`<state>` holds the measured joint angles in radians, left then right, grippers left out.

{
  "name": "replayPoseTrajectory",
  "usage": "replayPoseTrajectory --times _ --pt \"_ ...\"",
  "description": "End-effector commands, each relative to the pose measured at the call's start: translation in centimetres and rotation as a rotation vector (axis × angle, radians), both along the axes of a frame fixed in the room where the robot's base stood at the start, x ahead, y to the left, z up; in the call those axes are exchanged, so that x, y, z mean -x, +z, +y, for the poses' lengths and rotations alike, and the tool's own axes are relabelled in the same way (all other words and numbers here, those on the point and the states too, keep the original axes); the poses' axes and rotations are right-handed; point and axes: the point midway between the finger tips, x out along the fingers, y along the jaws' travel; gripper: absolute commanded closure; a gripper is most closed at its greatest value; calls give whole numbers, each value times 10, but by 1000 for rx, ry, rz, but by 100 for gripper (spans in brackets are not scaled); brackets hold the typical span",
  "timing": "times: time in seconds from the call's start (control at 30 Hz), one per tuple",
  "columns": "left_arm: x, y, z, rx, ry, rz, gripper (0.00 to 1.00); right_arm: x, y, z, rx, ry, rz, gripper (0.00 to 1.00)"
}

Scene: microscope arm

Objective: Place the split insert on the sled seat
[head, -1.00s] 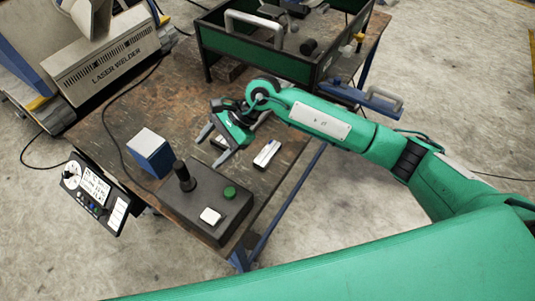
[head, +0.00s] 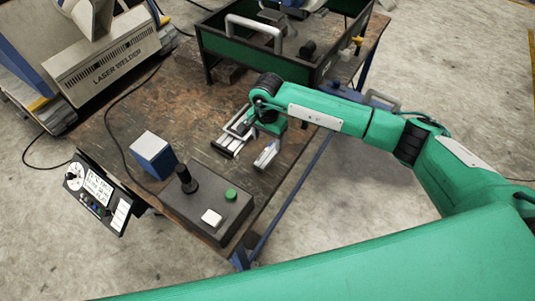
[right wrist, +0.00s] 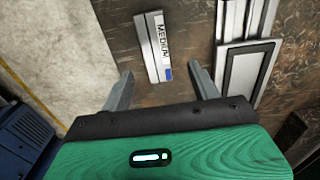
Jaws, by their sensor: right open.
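My right gripper (right wrist: 160,78) is open and empty, pointing down. The near end of the insert lies between the lines of its fingers, apart from both. My left gripper is not in view.
A control box with a joystick and green button (head: 231,195) and a blue block (head: 153,153) stand toward the near left. A green-walled tray (head: 256,54) with a grey handle stands behind. The laser welder (head: 105,60) is at far left. The table's middle left is clear.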

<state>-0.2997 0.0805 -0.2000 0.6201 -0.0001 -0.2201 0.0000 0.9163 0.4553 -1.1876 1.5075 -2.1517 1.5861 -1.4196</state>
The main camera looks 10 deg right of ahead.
Motion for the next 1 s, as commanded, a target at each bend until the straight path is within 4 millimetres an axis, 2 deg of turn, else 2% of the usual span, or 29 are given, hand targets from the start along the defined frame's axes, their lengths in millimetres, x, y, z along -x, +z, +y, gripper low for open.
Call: replayPoseTrajectory --times 0.27,0.4,0.6,0.83,0.87,1.0 --pt "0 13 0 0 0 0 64 5 -17 0 -1 -2 4 38" --pt "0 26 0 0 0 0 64 10 -34 1 -1 -1 4 38" --pt "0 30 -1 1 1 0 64 9 -57 1 -1 -1 0 38" --pt "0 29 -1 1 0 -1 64 9 -60 1 -1 0 -1 38" --pt "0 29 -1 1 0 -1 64 9 -59 1 -1 0 -1 40" --pt "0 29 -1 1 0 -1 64 9 -59 1 -1 0 -1 68"
